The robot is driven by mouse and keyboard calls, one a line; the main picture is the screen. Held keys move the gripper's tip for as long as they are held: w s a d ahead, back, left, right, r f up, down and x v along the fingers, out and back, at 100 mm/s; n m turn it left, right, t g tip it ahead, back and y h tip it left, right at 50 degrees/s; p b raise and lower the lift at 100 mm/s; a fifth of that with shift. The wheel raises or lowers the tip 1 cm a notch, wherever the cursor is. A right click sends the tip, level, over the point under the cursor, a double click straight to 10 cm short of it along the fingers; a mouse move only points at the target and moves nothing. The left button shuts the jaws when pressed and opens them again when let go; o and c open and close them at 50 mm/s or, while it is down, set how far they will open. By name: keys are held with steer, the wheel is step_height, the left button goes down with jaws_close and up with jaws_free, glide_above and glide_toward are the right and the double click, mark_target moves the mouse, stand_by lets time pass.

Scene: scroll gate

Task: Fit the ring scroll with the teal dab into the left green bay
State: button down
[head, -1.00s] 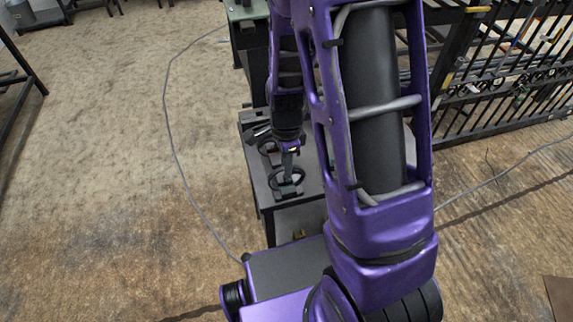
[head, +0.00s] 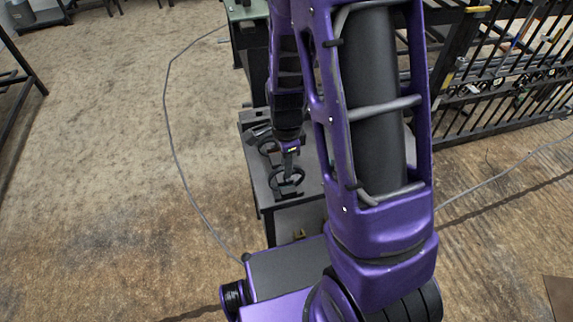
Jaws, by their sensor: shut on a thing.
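My gripper (head: 290,168) points down over a small dark table (head: 303,212) beside my base. It is shut on a dark ring scroll (head: 287,194), whose ring and lower bar show around the fingers. The ring scroll is over the front part of the tabletop; I cannot tell whether it still touches the surface. A second dark ring-shaped piece (head: 267,147) lies behind it, partly hidden by my arm. No teal dab can be made out on either piece. The left green bay cannot be made out; my arm hides much of the middle.
A black barred gate (head: 505,95) stands at the right. A green-topped bench (head: 243,12) is at the top, behind my arm. A grey cable (head: 168,125) runs along the floor at the left, where the floor is mostly open.

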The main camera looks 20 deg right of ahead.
steer(key=shift+r, duration=0.25)
steer(key=shift+r+p, duration=1.25)
steer(key=shift+p, duration=0.2)
step_height(320, 180, up, 9)
steer(key=p, duration=0.8)
